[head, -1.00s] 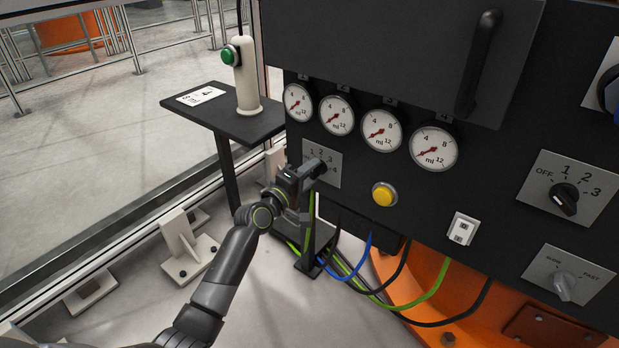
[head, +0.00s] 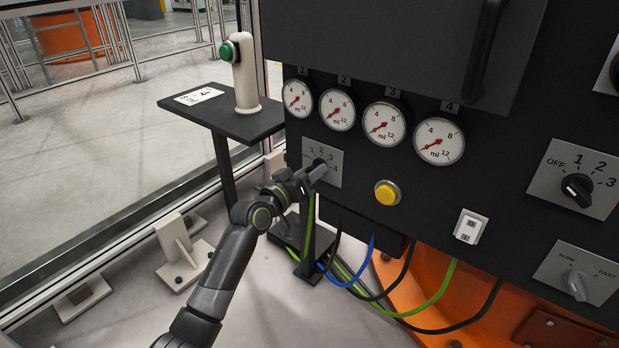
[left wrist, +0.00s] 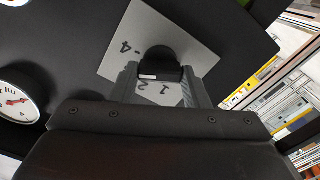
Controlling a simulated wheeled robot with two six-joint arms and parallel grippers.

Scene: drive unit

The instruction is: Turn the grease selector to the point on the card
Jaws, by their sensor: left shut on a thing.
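The grease selector is a grey plate (head: 336,156) numbered 1 to 4 with a black knob, low on the left of the dark panel. My left gripper (head: 318,171) is at the knob, shut on it. In the left wrist view the knob (left wrist: 160,62) sits between the two fingers, with a white mark on its edge facing the digits 1 and 2. The 4 shows clear at the left of the plate; the 3 is hidden there. The white card (head: 199,96) lies on the small black stand; its print is too small to read surely. My right gripper is not in view.
Several gauges (head: 384,124) run in a row above the selector. A yellow button (head: 387,193), a white switch (head: 471,226) and two other dials stand to the right. Cables hang below. A beige post with a green button (head: 243,75) stands on the stand (head: 220,122).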

